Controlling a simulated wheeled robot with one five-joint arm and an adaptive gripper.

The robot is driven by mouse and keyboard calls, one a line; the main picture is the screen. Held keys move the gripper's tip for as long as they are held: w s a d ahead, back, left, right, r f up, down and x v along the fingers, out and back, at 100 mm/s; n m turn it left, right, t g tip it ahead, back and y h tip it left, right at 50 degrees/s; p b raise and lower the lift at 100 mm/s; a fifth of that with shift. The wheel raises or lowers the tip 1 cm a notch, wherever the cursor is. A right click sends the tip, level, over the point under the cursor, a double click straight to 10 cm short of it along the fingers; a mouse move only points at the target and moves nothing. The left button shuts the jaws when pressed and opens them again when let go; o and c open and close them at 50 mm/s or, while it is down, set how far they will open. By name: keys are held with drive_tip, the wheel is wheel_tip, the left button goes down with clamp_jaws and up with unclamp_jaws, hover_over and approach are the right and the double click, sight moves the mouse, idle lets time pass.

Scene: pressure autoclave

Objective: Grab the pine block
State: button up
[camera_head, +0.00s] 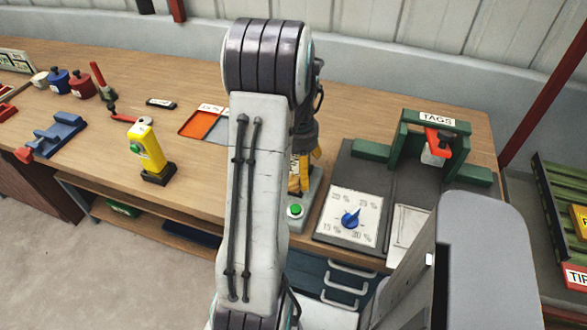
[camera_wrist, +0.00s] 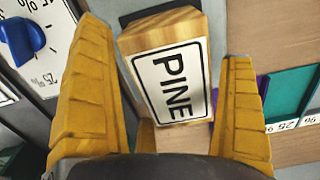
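The pine block (camera_wrist: 165,70) is a light wooden block with a white label reading PINE, filling the middle of the wrist view. My gripper (camera_wrist: 164,45) has its yellow fingers on either side of the block. The fingers are open, with a narrow gap showing between the block and each finger. In the head view, my gripper (camera_head: 300,180) is low over the grey stand with the green button (camera_head: 296,211). My arm hides most of the gripper and block there.
A dial panel with a blue knob (camera_head: 351,218) stands right of the gripper, with a green TAGS frame (camera_head: 437,120) behind. Left are a yellow device (camera_head: 147,150), an orange tray (camera_head: 200,125), a blue clamp (camera_head: 58,136) and several pots. The bench between is mostly clear.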

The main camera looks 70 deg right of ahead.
drive_tip(key=c, duration=1)
drive_tip(key=shift+c, duration=0.2)
drive_tip(key=shift+r, duration=0.15)
